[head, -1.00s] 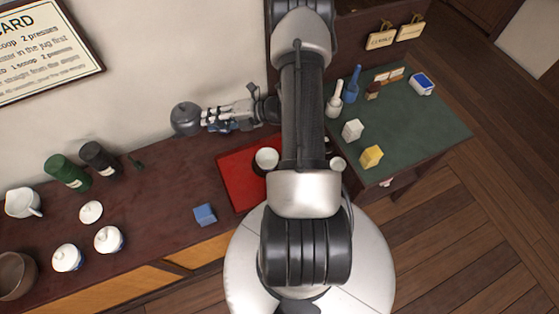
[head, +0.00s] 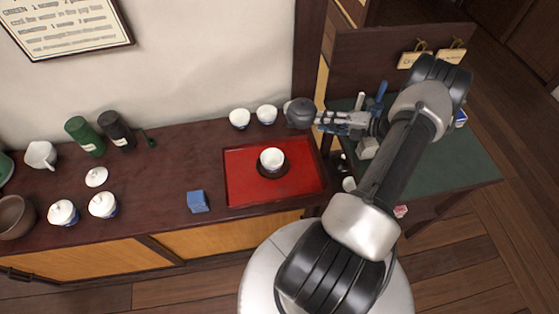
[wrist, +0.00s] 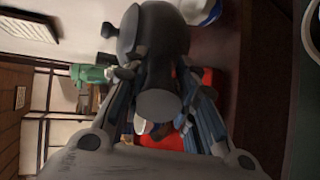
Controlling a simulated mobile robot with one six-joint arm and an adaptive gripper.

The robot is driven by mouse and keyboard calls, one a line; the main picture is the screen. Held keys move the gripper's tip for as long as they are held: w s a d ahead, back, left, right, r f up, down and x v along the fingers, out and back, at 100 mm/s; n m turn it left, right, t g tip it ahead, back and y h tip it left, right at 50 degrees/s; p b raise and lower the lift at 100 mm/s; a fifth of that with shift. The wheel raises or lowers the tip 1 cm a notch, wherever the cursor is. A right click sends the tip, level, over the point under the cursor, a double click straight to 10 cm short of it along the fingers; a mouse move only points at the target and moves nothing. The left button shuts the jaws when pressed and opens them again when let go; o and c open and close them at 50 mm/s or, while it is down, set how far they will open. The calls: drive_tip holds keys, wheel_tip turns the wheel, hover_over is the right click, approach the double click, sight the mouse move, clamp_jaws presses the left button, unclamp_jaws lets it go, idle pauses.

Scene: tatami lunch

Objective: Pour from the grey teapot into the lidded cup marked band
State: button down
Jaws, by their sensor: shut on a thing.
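The grey teapot (head: 300,112) is off to the right of the red tray's back edge, held up by my gripper (head: 322,118). My gripper is shut on its handle side; in the wrist view the teapot (wrist: 150,38) fills the space beyond the fingers (wrist: 150,75). Two white lidded cups with blue marks, one (head: 63,212) and another (head: 102,204), stand at the left of the counter. Two more white cups, one (head: 239,118) and another (head: 267,114), stand behind the tray. I cannot read which cup carries the band mark.
The red tray (head: 235,190) bears a white cup (head: 272,158) on a dark saucer. A blue block (head: 198,201), a loose white lid (head: 97,176), a green canister (head: 85,135), a black canister (head: 117,131) and a white jug (head: 40,155) stand leftward. A green-topped table (head: 455,165) is right.

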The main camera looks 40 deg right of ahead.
drive_tip(key=shift+s+d, duration=0.25)
drive_tip(key=shift+a, duration=0.1)
drive_tip(key=shift+s+a+f+n+h, duration=0.1)
drive_tip(key=shift+a+f+n+h, duration=0.2)
drive_tip(key=shift+a, duration=0.2)
drive_tip(key=shift+s+a+f+n+h, duration=0.1)
drive_tip(key=shift+a+f+n+h, duration=0.1)
drive_tip(key=shift+a+f+n, duration=0.25)
drive_tip(key=shift+s+a+r+n+h+p, duration=0.2)
drive_tip(key=shift+a+r+n+h+p, duration=0.15)
drive_tip(key=shift+a, duration=0.5)
drive_tip(key=shift+s+a+r+n+h+p, duration=0.2)
drive_tip(key=shift+a+r+n, duration=0.25)
drive_tip(key=shift+a, duration=0.4)
drive_tip(key=shift+s+a+r+n+h+p, duration=0.15)
drive_tip(key=shift+a+r+n+h+p, duration=0.25)
drive_tip(key=shift+a, duration=0.45)
drive_tip(key=shift+a, duration=0.1)
drive_tip(key=shift+d+r+n, duration=0.2)
drive_tip(key=shift+r+n, duration=0.05)
drive_tip(key=shift+r, duration=0.1)
